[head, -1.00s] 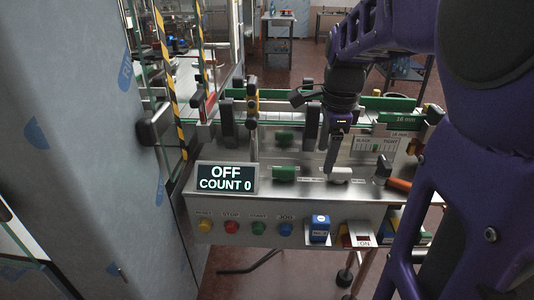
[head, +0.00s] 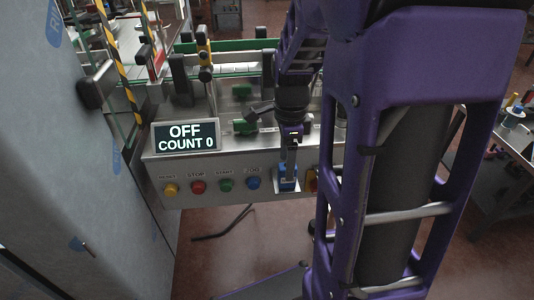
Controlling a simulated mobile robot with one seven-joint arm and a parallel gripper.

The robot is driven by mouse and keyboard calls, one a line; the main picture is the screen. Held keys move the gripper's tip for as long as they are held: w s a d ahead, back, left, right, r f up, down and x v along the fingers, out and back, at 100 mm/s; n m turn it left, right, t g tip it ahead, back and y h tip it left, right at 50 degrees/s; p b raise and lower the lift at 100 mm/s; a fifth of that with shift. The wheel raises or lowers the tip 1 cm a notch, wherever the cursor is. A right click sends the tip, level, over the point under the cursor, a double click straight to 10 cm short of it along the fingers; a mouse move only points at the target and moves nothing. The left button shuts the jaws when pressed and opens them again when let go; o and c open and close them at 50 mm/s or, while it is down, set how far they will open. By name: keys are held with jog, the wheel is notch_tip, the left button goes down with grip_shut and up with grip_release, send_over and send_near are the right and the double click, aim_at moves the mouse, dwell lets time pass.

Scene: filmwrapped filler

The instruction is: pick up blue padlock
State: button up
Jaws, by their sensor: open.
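The blue padlock (head: 287,184) hangs on the front face of the machine's control panel, to the right of the row of round buttons. It is small, and its upper part is hidden behind my gripper. My gripper (head: 290,163) points down in front of the panel, right at the padlock's upper part in the picture. It is open, with nothing seen held in it. I cannot tell whether the fingers are around the padlock or touching it.
The panel carries yellow, red, green and blue buttons (head: 226,185) and a display (head: 185,136) reading OFF, COUNT 0. A grey cabinet (head: 60,170) stands at left. My own purple arm covers the panel's right end. A side table (head: 510,185) stands at right.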

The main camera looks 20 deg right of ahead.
notch_tip(320, 180, down, 5)
jog(key=shift+d+f+b, duration=0.15)
jog(key=shift+b, duration=0.6)
grip_shut()
